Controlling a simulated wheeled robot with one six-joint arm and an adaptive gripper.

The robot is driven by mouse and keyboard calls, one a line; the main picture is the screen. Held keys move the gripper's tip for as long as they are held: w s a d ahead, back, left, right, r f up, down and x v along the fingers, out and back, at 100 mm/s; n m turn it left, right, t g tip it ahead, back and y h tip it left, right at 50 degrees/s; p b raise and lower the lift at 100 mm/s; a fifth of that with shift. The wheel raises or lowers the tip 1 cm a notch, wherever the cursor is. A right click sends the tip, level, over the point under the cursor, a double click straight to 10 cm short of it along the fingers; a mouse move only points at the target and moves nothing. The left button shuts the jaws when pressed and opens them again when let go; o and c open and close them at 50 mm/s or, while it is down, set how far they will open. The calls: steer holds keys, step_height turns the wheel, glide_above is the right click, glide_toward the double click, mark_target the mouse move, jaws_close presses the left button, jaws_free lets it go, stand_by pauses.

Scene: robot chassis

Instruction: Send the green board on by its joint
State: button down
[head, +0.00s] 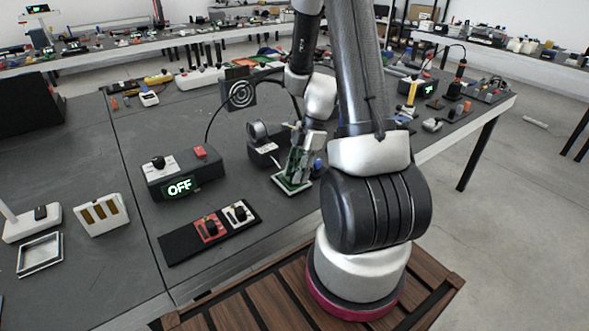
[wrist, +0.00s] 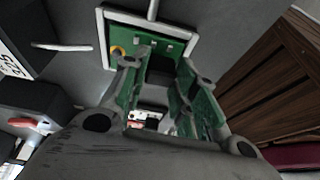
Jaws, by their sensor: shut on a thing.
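The green board (head: 294,162) stands within a white-rimmed square base (head: 282,187) near the middle of the table. My gripper (head: 305,158) is at the board, pointing down, and is shut on it. In the wrist view my gripper (wrist: 163,75) straddles a dark block, with green board parts (wrist: 127,88) along the left finger and more green along the right finger. The flat green floor with a gold ring and the white rim of the base (wrist: 186,52) lie beyond the fingertips. The fingers hide exactly where they touch the board.
A control box (head: 183,176) reads OFF, with a black knob and red button. In front lies a black panel (head: 185,245) with a red and a white slider plate. A black unit (head: 264,143) stands behind the base, beside a ringed dark plate (head: 238,95). A slotted white block (head: 101,215) sits left.

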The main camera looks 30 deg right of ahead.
steer(key=shift+w+r, duration=0.1)
stand_by(0.3)
steer(key=shift+g+h, duration=0.3)
steer(key=shift+w+a, duration=0.1)
stand_by(0.4)
steer(key=shift+f, duration=0.2)
steer(key=c, duration=1.1)
jaws_free()
steer(key=shift+o, duration=0.2)
steer(key=shift+r, duration=0.1)
steer(key=s+v, duration=0.1)
steer(key=v, duration=1)
steer(key=shift+w+d+r, duration=0.2)
steer(key=shift+w+r, duration=0.2)
steer(key=shift+w, duration=0.1)
